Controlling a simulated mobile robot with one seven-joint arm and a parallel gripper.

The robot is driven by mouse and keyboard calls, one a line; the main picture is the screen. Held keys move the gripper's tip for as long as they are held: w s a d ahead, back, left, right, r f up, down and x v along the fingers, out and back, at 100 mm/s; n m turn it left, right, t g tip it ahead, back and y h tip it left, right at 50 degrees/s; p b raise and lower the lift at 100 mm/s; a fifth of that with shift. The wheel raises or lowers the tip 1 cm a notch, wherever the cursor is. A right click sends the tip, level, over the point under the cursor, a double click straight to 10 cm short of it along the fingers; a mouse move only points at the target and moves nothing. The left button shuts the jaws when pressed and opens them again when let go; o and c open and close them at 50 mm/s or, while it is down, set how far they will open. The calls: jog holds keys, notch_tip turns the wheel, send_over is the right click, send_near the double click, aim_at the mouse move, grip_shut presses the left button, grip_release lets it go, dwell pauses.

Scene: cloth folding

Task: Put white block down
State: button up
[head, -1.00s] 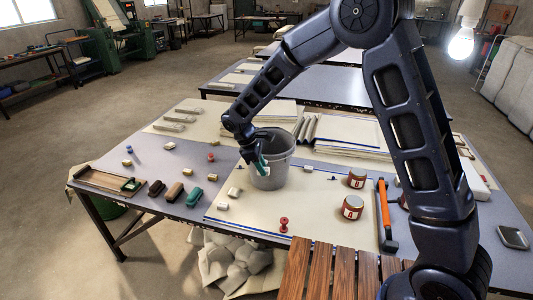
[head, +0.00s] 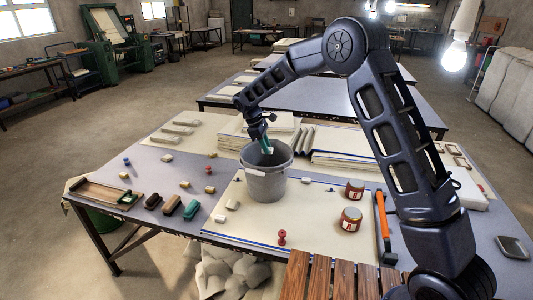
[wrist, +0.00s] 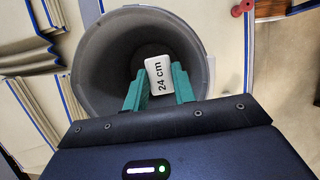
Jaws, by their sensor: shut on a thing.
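My gripper (head: 267,147) is over the mouth of a grey bucket (head: 265,185), which stands on the table. In the wrist view, its green fingers (wrist: 158,88) are shut on a white block (wrist: 159,75) marked "24 cm". The block is seen against the dark inside of the bucket (wrist: 105,70).
Stacked cream sheets (head: 350,150) lie behind and right of the bucket. Brown jars (head: 351,219), an orange-handled hammer (head: 382,225) and a red spool (head: 282,237) are in front and right. Small blocks (head: 232,204) and brushes (head: 191,209) lie to the left.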

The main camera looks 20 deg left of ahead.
jog(key=w, duration=0.7)
jog(key=shift+m, duration=0.3)
jog(key=f, duration=2.5)
jog(key=shift+s+d, duration=0.25)
jog(key=shift+d, duration=0.15)
jog(key=shift+f, duration=0.2)
jog(key=o, duration=1)
jog(key=shift+o, duration=0.2)
jog(key=v, duration=1.2)
jog(key=shift+w+r, duration=0.2)
